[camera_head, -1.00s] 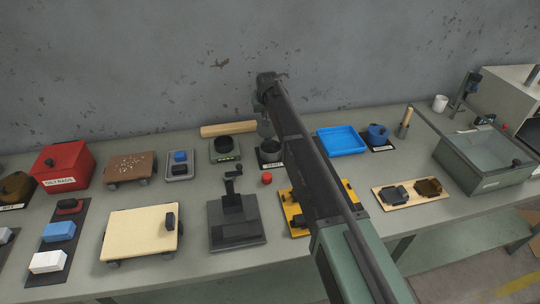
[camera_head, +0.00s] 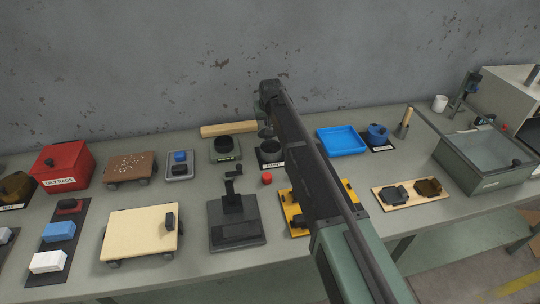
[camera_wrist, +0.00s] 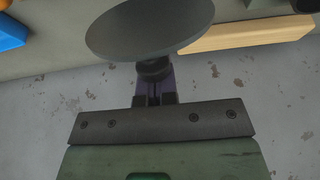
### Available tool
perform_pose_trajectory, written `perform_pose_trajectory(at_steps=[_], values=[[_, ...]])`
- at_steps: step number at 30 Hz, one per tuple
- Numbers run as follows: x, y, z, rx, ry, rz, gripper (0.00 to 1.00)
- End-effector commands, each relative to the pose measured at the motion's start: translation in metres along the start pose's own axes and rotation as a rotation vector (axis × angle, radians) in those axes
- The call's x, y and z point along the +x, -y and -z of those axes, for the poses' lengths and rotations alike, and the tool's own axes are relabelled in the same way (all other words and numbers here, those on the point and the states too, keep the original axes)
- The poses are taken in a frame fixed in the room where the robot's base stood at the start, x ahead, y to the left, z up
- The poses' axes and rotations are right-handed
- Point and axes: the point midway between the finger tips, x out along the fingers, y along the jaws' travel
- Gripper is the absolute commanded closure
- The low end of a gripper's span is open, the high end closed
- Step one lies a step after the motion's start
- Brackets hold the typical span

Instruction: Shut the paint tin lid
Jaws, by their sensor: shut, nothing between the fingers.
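The paint tin (camera_head: 271,154) is a small dark pot on a dark base with a white label, near the back of the bench. Its dark round lid (camera_wrist: 150,25) fills the top middle of the wrist view, with a short knob towards my gripper. My gripper (camera_wrist: 154,88) is shut and empty, with its fingertips close to the knob; I cannot tell whether they touch it. In the head view my arm hides most of the gripper and part of the tin. The lid hides the tin in the wrist view.
A similar dark pot (camera_head: 226,149) stands left of the tin, with a wooden bar (camera_head: 229,129) behind. A blue tray (camera_head: 341,141) lies to the right. A red button (camera_head: 267,179) and a yellow board (camera_head: 297,220) are in front. The wall is close behind.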

Motion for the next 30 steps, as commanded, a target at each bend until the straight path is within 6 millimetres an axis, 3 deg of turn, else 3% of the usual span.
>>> perform_pose_trajectory(at_steps=[30], values=[[-0.026,0.000,-0.062,0.000,0.000,0.000,1.00]])
